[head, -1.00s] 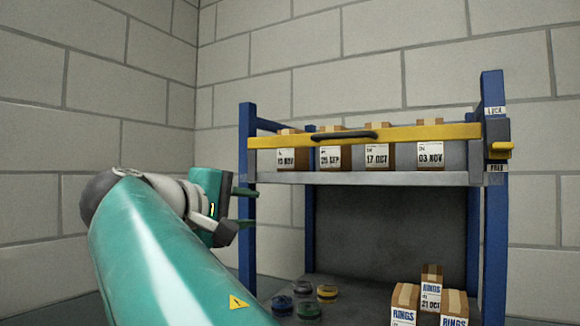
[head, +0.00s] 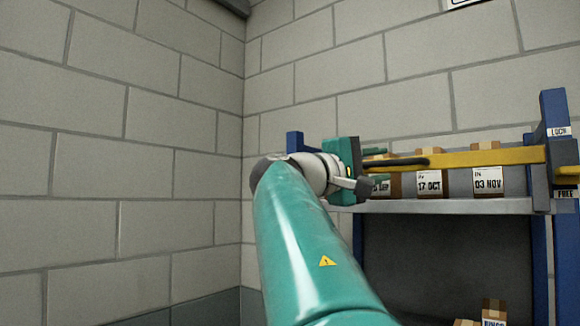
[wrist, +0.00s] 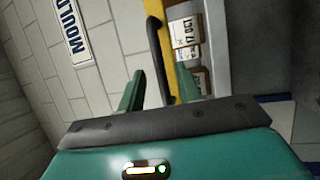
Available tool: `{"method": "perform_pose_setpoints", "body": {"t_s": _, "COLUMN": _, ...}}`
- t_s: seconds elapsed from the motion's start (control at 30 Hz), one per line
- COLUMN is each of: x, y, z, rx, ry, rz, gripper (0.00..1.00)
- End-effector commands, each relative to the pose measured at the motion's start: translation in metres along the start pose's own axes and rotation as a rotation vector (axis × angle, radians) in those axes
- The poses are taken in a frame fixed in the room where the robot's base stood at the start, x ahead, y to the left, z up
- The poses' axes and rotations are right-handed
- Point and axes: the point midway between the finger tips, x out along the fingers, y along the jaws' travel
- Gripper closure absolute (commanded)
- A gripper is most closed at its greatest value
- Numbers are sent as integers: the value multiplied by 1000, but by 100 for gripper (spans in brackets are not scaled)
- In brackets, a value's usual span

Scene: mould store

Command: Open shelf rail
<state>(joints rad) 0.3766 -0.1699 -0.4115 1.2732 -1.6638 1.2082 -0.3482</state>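The yellow shelf rail (head: 490,158) runs across the front of the upper shelf, with a dark handle (head: 405,162) toward its left part. The rail (wrist: 178,45) and handle (wrist: 154,45) also show in the wrist view. My gripper (head: 379,166) is at the left end of the handle in the head view. In the wrist view my gripper (wrist: 159,74) has its two green fingers apart, with the handle in line between them. I cannot tell whether they touch it. A yellow latch piece (head: 567,169) at the right post sits between the LOCK and FREE labels, nearer FREE.
Dated cardboard boxes (head: 487,180) stand on the upper shelf (head: 450,206) behind the rail. The blue right post (head: 556,110) rises at the picture's edge. Boxes (head: 494,308) show below. Block walls stand behind and to the left, where the space looks clear.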

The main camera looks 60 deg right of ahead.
Motion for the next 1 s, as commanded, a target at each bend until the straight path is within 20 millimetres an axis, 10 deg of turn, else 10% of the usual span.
{"method": "perform_pose_setpoints", "body": {"t_s": 0.5, "x": 25, "y": 0, "z": -1, "rx": 0, "ry": 2, "rz": -1, "gripper": 66}}
{"method": "perform_pose_setpoints", "body": {"t_s": 0.7, "x": 25, "y": 0, "z": -1, "rx": 0, "ry": 2, "rz": -1, "gripper": 100}}
{"method": "perform_pose_setpoints", "body": {"t_s": 1.0, "x": 24, "y": -1, "z": 0, "rx": 2, "ry": 2, "rz": 6, "gripper": 100}}
